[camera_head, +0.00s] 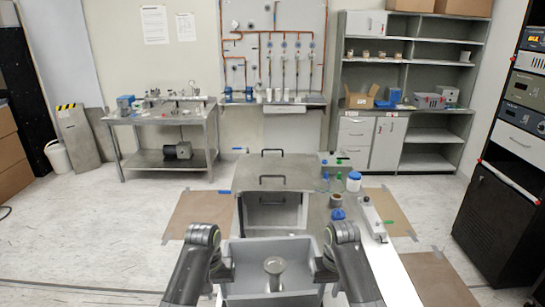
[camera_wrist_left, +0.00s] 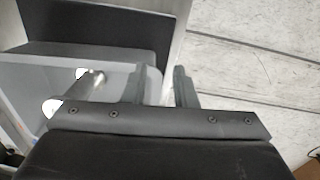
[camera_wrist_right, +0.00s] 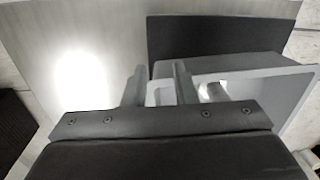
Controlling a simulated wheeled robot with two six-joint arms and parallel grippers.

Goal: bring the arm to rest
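A grey open tote (camera_head: 230,283) is at the bottom middle of the head view, with a metal flanged part (camera_head: 273,268) inside. My left gripper (camera_head: 217,268) is at the tote's left side wall, my right gripper (camera_head: 326,268) at its right side wall. In the left wrist view, the left fingers (camera_wrist_left: 164,85) stand a narrow gap apart at the tote's edge (camera_wrist_left: 115,70). In the right wrist view, the right fingers (camera_wrist_right: 157,85) stand either side of the tote's wall (camera_wrist_right: 215,68). Both appear closed on the walls; the contact itself is hidden.
A steel bench (camera_head: 350,228) with a lidded, open-fronted chamber (camera_head: 277,215) is straight ahead of the tote. A blue object (camera_head: 338,214), a ring (camera_head: 336,200), small bottles and a white device (camera_head: 373,217) stand on the bench's right. A black rack (camera_head: 500,220) is at far right.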

